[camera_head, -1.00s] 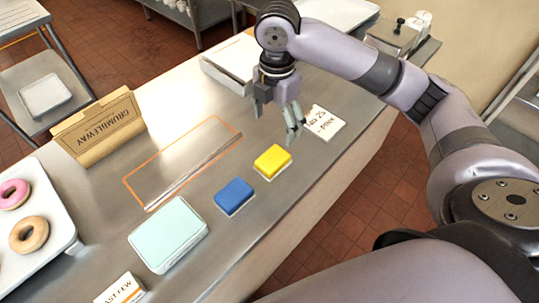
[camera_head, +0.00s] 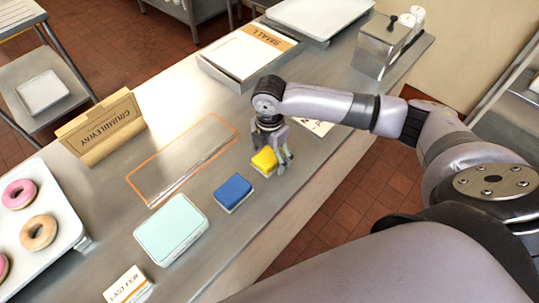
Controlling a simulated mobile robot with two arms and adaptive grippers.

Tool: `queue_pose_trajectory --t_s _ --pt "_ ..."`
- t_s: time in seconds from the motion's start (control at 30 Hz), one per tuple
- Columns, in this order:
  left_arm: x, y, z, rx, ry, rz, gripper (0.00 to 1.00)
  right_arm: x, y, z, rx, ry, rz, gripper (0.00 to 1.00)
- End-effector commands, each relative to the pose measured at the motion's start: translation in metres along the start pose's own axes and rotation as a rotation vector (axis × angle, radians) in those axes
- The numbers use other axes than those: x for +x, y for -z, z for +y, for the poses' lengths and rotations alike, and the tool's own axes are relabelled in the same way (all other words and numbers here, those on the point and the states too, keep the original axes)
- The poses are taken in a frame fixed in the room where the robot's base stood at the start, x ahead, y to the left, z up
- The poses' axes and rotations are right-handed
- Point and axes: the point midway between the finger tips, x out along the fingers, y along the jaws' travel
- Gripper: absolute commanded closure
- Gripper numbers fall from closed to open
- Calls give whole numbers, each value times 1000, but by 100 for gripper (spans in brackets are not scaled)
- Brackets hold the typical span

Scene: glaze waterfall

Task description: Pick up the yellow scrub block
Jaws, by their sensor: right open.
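The yellow scrub block (camera_head: 263,161) lies on the metal counter, partly hidden by my right gripper. My right gripper (camera_head: 281,166) is down over the block, its visible fingers beside the block's right side. It is open; whether a finger touches the block cannot be told. My left gripper is not in view.
A blue block (camera_head: 233,193) lies close by, to the lower left. A pale green box (camera_head: 171,230), an orange-outlined area (camera_head: 190,160), a brown sign (camera_head: 101,126) and a donut tray (camera_head: 72,228) are further left. A white card (camera_head: 318,127) lies behind the gripper.

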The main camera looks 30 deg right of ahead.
Motion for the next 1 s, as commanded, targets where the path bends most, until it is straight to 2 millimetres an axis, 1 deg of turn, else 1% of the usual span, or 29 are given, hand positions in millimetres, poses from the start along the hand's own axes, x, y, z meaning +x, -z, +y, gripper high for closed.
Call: queue_pose_trajectory --t_s 0.1,0.23,1.0 --pt "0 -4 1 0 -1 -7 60 2 0 0 -1 -1 0 23" --pt "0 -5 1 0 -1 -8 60 2 0 0 0 -1 0 23" --pt "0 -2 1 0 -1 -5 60 2 0 0 0 -1 0 75"
